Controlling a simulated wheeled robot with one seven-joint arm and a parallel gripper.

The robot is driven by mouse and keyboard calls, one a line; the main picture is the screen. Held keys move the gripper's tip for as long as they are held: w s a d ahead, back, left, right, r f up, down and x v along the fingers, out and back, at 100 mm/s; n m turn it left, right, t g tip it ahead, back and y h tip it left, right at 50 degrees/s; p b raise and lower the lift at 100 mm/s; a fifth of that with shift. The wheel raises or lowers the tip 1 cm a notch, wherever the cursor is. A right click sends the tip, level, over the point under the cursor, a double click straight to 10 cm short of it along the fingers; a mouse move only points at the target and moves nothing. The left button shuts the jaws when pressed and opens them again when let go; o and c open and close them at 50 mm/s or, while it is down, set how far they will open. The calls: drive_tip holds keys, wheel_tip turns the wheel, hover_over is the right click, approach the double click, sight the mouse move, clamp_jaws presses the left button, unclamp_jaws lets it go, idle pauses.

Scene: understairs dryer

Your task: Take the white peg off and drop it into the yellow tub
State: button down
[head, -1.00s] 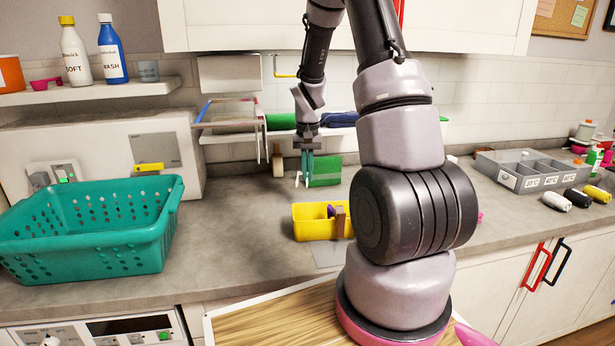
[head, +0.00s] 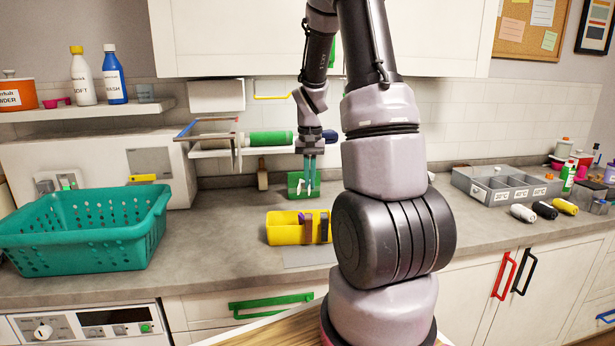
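My gripper (head: 309,188) points down with teal fingers, just in front of a small green upright piece (head: 293,181) at the back of the counter. The fingers look close together, but at this size I cannot tell whether they are open or shut on something. I cannot clearly make out the white peg near them. The yellow tub (head: 283,234) stands on the counter below and nearer, slightly left of the gripper. A brown peg-like piece (head: 308,230) and a purple one show at its right part. My arm hides the counter to its right.
A teal basket (head: 85,230) fills the left counter. A shelf with a green roll (head: 270,138) is behind the gripper. A grey divided tray (head: 505,186) and several small rolls are at the right. Bare counter lies between basket and tub.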

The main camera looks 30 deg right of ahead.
drive_tip(key=shift+f, duration=1.8)
drive_tip(key=c, duration=1)
unclamp_jaws()
drive_tip(key=shift+o, duration=0.2)
wheel_tip(320, 180, up, 11)
drive_tip(key=shift+f, duration=0.1)
